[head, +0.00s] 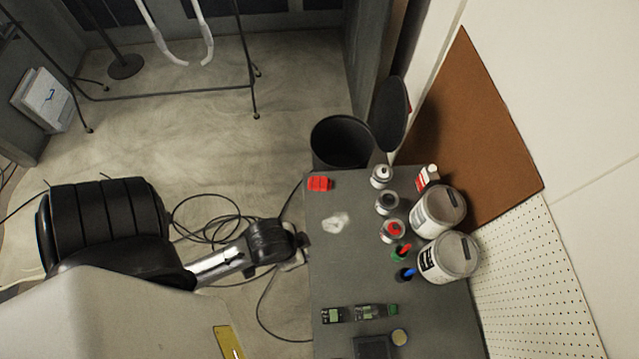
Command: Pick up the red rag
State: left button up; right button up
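A small bright red folded bundle (320,184), which looks like the red rag, lies on the grey tabletop (340,270). It is at the far left corner of the table, close to the edge. Its whole top shows and nothing covers it.
A black bin (341,140) with its lid up stands behind the table. Bottles and two white tubs (448,257) line the table's right side. A pale crumpled item (335,223) lies near the rag.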

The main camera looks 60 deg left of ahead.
pick_arm(q)
jog(key=shift+o, duration=0.2)
jog(key=shift+a, duration=0.1)
jog(key=o, duration=1.1)
jog(key=shift+d, duration=0.2)
